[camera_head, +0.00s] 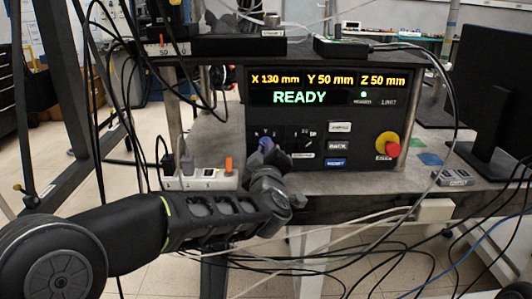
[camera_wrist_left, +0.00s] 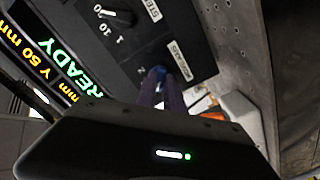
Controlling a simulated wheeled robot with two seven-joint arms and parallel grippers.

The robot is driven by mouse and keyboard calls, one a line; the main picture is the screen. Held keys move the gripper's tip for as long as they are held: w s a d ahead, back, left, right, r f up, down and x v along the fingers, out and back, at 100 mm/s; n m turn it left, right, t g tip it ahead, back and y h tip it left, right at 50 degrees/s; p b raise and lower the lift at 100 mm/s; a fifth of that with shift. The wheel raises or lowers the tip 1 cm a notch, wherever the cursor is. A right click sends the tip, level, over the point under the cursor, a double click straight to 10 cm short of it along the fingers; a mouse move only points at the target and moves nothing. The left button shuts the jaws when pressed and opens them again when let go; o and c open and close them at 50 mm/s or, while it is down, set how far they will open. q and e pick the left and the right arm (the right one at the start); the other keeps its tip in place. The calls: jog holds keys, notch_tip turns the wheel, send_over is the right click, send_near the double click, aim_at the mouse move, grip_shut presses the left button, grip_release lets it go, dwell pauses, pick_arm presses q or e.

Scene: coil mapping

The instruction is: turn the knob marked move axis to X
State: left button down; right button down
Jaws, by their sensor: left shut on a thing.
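The black control box (camera_head: 400,115) stands on the table, with a lit display reading X 130 mm, Y 50 mm, Z 50 mm and READY. My left gripper (camera_head: 266,152) reaches up to the lower left of its panel and is shut on a small blue knob (camera_head: 265,143). In the left wrist view the blue knob (camera_wrist_left: 157,72) sits between the tips of the two fingers (camera_wrist_left: 165,92), beside a white label (camera_wrist_left: 180,60) too small to read surely. The fingers hide most of the knob, so its pointing direction cannot be told. My right gripper is not in view.
A black step knob (camera_wrist_left: 118,16) with marks 1 and 10 sits beside it on the panel. White, grey and blue buttons (camera_head: 337,145) and a red emergency stop (camera_head: 387,145) are to the right. A white power strip (camera_head: 205,179) and loose cables lie near my left arm.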

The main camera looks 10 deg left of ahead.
pick_arm(q)
jog(key=c, duration=1.5)
grip_release()
jog(key=shift+o, duration=0.2)
jog(key=v, duration=0.7)
jog(key=shift+s+p, duration=0.35)
jog(key=shift+d, duration=0.15)
